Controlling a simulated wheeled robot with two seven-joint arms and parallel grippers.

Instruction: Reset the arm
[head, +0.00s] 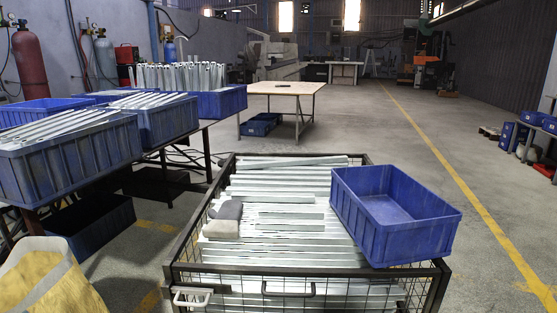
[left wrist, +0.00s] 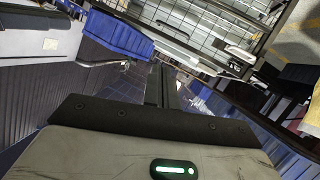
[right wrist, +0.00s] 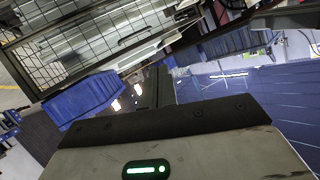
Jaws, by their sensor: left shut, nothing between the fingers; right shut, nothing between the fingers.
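My left gripper (left wrist: 161,84) shows in the left wrist view as dark fingers closed together beyond the wrist housing, with nothing between them. My right gripper (right wrist: 155,86) shows the same way in the right wrist view, shut and empty. Neither arm shows in the head view. A wire-mesh cart (head: 310,269) with a dark frame stands in front of me, filled with galvanized brackets (head: 285,190) lying in rows. An empty blue crate (head: 400,232) rests on the cart's right side. A grey and white cloth-like bundle (head: 224,220) lies on the brackets at the left.
Blue crates of brackets (head: 70,155) stand on a table at the left. A yellow and white bag (head: 48,280) is at the lower left. A wooden-topped table (head: 286,88) stands further back. The floor right of the cart is open, with a yellow line (head: 465,190).

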